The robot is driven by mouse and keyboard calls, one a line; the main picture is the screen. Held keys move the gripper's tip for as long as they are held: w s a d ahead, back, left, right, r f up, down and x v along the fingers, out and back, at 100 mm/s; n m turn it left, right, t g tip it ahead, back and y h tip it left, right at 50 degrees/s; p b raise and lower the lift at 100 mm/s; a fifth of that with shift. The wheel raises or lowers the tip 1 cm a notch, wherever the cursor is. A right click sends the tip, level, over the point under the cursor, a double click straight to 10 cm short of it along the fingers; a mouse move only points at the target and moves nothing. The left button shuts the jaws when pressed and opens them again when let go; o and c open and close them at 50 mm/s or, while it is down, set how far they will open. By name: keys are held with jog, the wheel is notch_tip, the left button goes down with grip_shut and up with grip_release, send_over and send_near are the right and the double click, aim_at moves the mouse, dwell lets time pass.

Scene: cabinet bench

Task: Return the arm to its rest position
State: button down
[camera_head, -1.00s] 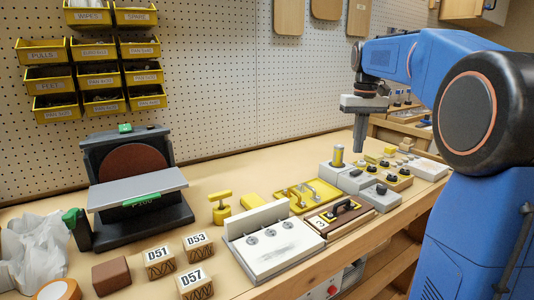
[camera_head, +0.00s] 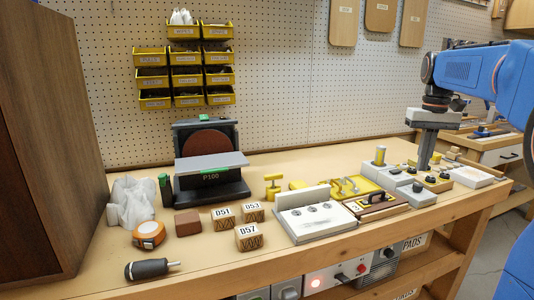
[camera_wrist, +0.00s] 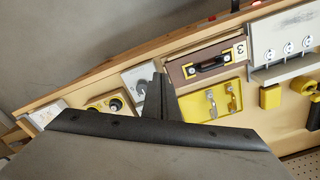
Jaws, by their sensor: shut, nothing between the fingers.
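My arm (camera_head: 478,70) comes in from the right in the head view, blue with dark joints. My gripper (camera_head: 424,166) points down over the right part of the bench, its fingers together and empty. In the wrist view my gripper (camera_wrist: 158,82) shows as dark fingers closed together, above the bench fixtures. Whether the fingertips touch anything below cannot be told.
A white fixture (camera_head: 315,222), labelled wooden blocks (camera_head: 249,237) and a sander (camera_head: 211,177) stand further left. A dark cabinet (camera_head: 45,130) stands at far left.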

jog(key=s+a+f+n+t, duration=0.1)
jog(key=s+a+f, duration=0.4)
jog(key=s, duration=0.4)
jog(key=s+a+f+t, duration=0.2)
jog(key=s+a, duration=0.4)
jog(key=s, duration=0.2)
jog(key=s+a+f+t, duration=0.1)
jog(key=s+a+f, duration=0.1)
jog(key=s+f, duration=0.4)
jog(key=s+a+f+n, duration=0.1)
jog(key=s+a+f, duration=0.1)
jog(key=s+f, duration=0.5)
jog(key=shift+s+a+f+t, duration=0.3)
jog(key=shift+a+t, duration=0.1)
